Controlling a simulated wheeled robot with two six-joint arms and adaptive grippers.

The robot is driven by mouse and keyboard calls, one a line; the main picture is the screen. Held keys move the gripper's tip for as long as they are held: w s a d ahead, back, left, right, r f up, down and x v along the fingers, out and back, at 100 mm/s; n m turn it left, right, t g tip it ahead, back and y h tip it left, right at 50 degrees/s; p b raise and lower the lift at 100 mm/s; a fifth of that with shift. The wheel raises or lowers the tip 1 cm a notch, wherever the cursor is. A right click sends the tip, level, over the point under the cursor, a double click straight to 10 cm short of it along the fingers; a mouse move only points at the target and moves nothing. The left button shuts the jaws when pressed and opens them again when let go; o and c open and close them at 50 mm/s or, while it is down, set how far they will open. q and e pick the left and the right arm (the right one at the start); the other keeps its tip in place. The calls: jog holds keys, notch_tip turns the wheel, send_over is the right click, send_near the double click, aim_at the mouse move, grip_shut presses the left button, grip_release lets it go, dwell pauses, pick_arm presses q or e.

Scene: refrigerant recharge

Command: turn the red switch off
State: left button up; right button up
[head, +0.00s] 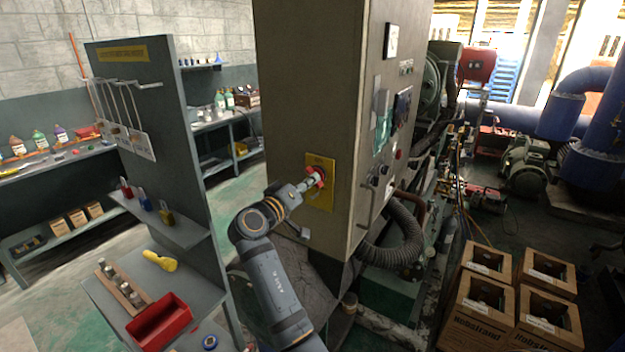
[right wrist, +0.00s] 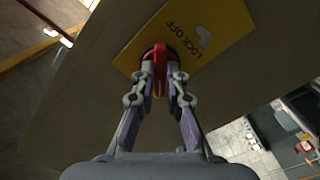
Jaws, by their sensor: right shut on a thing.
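The red switch (head: 316,174) sits on a yellow plate (head: 321,196) on the side of the tall grey cabinet (head: 300,90). In the right wrist view the red switch (right wrist: 160,66) stands on the yellow plate (right wrist: 197,30), which reads "LOCK OFF". My right gripper (head: 312,182) has its fingers on both sides of the red handle; in the right wrist view the gripper (right wrist: 160,80) is shut on it. The fingers hide part of the switch and its base. My left gripper is not in view.
A grey panel stand at left carries a shelf with padlocks (head: 166,216), a red bin (head: 160,318) and a yellow flashlight-like item (head: 160,260). A thick hose (head: 400,235) hangs at the cabinet's right. Wooden crates (head: 470,318) stand at lower right.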

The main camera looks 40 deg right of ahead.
jog(key=shift+a, duration=0.2)
grip_shut()
pick_arm(q)
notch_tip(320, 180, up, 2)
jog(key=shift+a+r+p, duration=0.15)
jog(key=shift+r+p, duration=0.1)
jog(key=shift+p, duration=1)
pick_arm(e)
jog(key=shift+r+n, duration=0.1)
jog(key=shift+n, duration=1)
